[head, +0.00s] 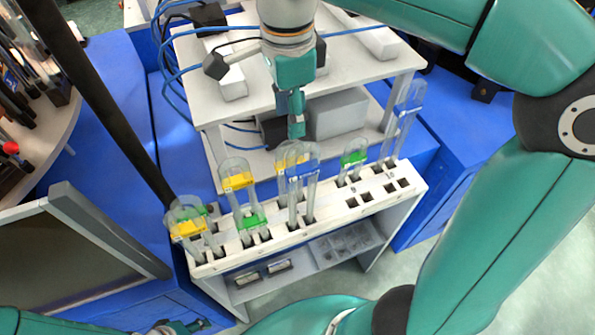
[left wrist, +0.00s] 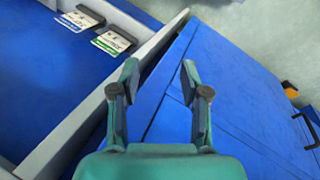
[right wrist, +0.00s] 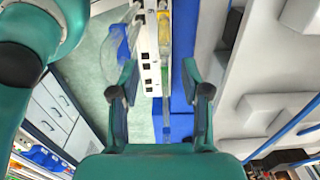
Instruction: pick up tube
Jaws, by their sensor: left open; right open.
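A white rack (head: 345,222) with square holes holds several clear tubes with coloured bands. They include a yellow-banded tube (head: 238,180) and a green-banded tube (head: 354,158). A blue-banded tube (head: 303,172) and a yellow-banded one behind it overlap near the rack's middle. Another clear tube (head: 405,108) stands at the right end. My right gripper (head: 297,122) is above and behind the middle tubes. In the right wrist view its open jaws (right wrist: 160,76) point toward the rack (right wrist: 148,65) and tubes; contact cannot be told. My left gripper (left wrist: 160,76) is open and empty, away from the tubes.
A white shelf unit (head: 205,105) with grey boxes and blue cables stands behind the rack. A monitor (head: 75,255) is at the lower left, and a black pole (head: 100,95) crosses in front of the blue table. Several rack holes at right are empty.

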